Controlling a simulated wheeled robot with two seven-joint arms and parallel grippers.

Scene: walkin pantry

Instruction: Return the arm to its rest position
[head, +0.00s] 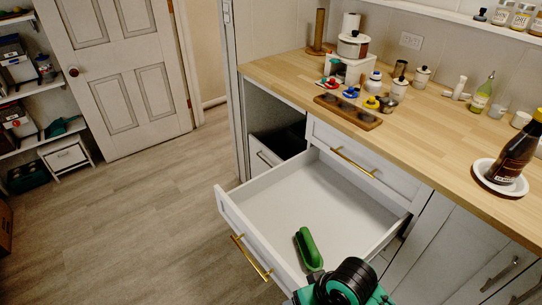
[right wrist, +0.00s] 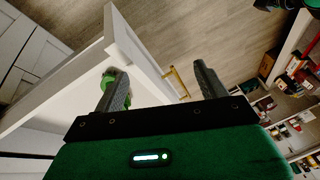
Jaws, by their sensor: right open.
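My right gripper (right wrist: 162,82) is open in the right wrist view, its two dark fingers apart with nothing held between them. The wall of an open white drawer (head: 240,232) lies beyond the fingers; the drawer wall also shows in the right wrist view (right wrist: 145,62). In the head view, a black and green part of my right arm is at the bottom, at the drawer's near right, and the fingers cannot be made out. A green elongated object (head: 308,248) lies in the drawer; part of it shows behind the left finger (right wrist: 108,75). My left gripper is not in view.
The wooden counter (head: 420,135) above the drawer holds jars, bottles and a dark tray (head: 348,112). A brown bottle (head: 518,150) stands on a white plate near the counter's right end. The wood floor (head: 130,220) left of the drawer is clear. Stocked shelves stand at far left.

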